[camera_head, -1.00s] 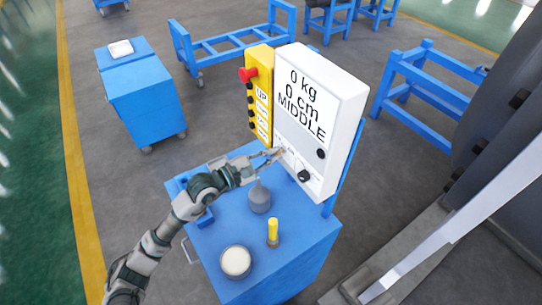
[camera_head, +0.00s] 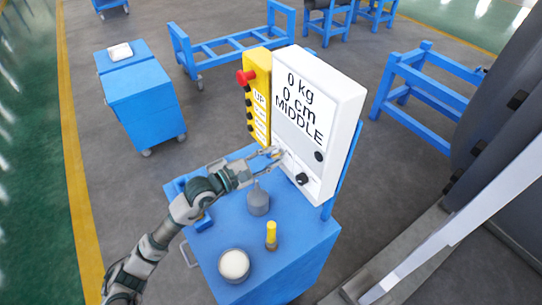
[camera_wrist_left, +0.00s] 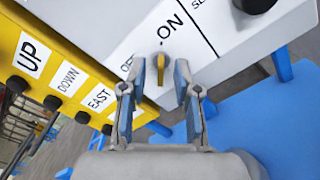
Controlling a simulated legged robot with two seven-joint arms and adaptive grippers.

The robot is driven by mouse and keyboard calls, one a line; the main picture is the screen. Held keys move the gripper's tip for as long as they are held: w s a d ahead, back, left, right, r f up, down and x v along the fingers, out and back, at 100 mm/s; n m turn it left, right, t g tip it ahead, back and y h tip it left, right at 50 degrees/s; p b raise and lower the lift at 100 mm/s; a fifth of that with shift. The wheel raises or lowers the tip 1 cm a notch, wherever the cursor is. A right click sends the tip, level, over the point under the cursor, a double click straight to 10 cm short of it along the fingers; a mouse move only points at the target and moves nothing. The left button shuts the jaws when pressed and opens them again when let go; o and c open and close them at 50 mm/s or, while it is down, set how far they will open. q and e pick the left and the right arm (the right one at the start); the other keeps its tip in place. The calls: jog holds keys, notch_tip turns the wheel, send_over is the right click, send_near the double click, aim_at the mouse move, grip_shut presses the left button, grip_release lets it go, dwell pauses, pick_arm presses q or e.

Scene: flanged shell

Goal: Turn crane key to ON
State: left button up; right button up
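The crane key (camera_wrist_left: 160,68) is a yellow key in a round grey switch on the white control box (camera_head: 318,100). In the left wrist view it lies between the labels OFF and ON, its yellow grip roughly upright in the picture. My left gripper (camera_wrist_left: 154,85) is open, its two fingers on either side of the key, with gaps visible. In the head view, my left gripper (camera_head: 277,153) is at the lower left of the box's face and largely hides the key. My right gripper is not in view.
A yellow button panel (camera_head: 258,100) with a red knob (camera_head: 245,77) adjoins the box's left side. A black knob (camera_head: 302,179) is to the right of my gripper. The blue cart (camera_head: 285,262) carries a grey bottle (camera_head: 258,201), a yellow-topped item (camera_head: 271,235) and a round container (camera_head: 234,265).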

pick_arm(q)
jog(key=v, duration=1.1)
jog(key=shift+a, duration=0.3)
jog(key=shift+s, duration=0.1)
